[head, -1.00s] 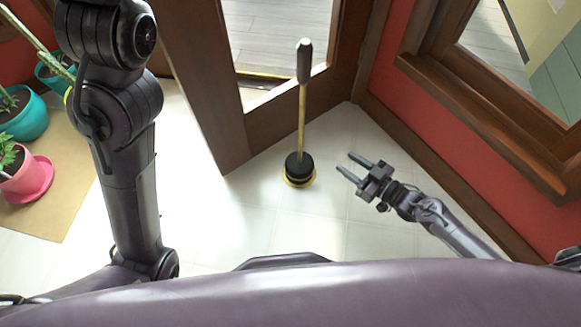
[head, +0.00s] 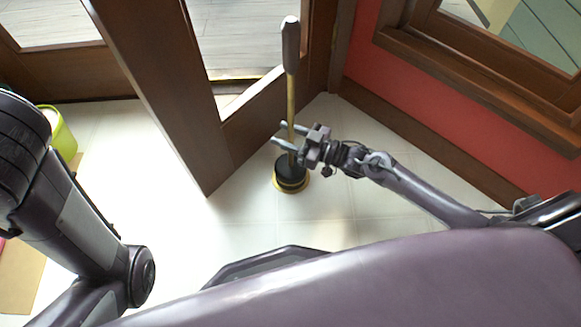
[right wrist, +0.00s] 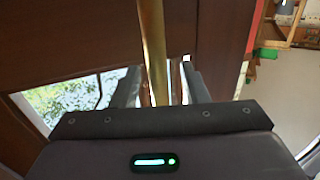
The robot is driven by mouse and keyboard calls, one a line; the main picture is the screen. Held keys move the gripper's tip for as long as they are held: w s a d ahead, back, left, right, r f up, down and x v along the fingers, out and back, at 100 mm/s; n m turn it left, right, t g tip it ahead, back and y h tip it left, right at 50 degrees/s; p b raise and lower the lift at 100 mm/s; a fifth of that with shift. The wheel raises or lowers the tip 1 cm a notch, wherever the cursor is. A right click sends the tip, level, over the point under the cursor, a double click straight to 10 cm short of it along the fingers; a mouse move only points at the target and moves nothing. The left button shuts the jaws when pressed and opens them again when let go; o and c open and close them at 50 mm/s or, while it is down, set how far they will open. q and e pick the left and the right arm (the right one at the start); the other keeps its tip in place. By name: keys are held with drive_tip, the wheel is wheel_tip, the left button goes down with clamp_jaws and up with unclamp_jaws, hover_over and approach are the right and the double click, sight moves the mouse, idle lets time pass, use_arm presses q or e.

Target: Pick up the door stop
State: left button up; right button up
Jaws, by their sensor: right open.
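My right gripper (head: 281,136) is open at the lower part of the rod, just above the base. In the right wrist view the brass rod (right wrist: 153,50) runs between the two open fingers of the gripper (right wrist: 155,88). I cannot tell whether either finger touches it. My left arm shows at the left of the head view, but its gripper is out of view.
A brown door (head: 165,85) stands close to the left of and behind the door stop. A red wall (head: 430,110) with a wooden window frame (head: 490,60) is on the right. A yellow-green pot (head: 62,130) is at the far left. The pale floor in front is clear.

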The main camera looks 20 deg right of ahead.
drive_tip(key=shift+w+a, duration=0.2)
clamp_jaws()
idle(1.2)
drive_tip(key=shift+w+r, duration=0.15)
drive_tip(key=shift+r, duration=0.15)
